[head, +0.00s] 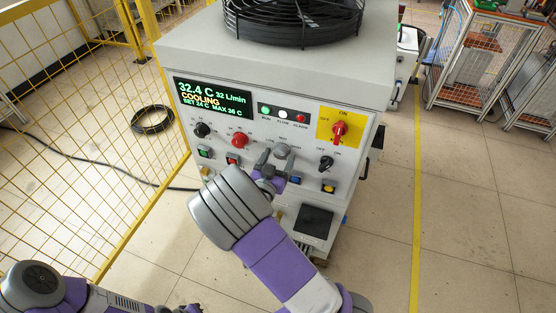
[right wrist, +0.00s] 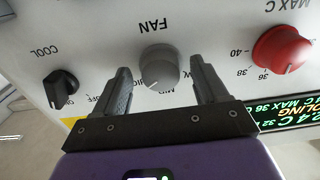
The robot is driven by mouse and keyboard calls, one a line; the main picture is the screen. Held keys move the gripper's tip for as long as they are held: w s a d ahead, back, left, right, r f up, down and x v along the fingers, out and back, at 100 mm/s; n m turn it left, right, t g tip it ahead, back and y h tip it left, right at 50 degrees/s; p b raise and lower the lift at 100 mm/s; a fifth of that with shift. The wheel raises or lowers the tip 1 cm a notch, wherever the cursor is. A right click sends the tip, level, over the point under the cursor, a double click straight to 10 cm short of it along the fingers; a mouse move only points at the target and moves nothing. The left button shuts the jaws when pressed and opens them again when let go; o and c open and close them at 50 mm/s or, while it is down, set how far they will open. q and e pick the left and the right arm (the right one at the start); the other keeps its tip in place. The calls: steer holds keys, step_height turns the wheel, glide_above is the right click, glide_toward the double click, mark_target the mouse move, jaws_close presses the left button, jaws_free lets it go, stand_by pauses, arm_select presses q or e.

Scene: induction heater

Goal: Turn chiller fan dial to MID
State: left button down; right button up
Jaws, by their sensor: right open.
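The chiller fan dial is a round grey knob (right wrist: 158,67) under the printed word FAN, which is upside down in the right wrist view. The dial also shows in the head view (head: 282,150), just beyond my right gripper. My right gripper (right wrist: 163,76) is open, one finger on each side of the dial, with visible gaps. It shows in the head view (head: 271,166) in front of the panel. Fingers partly cover the setting labels. My left gripper is not visible.
A black COOL switch (right wrist: 61,88) and a red temperature knob (right wrist: 283,49) flank the dial. The panel has a lit display (head: 213,97) reading COOLING and a red switch on a yellow plate (head: 339,130). A yellow mesh fence (head: 85,130) stands at left.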

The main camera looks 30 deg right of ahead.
steer(key=shift+c, duration=0.3)
steer(key=c, duration=1)
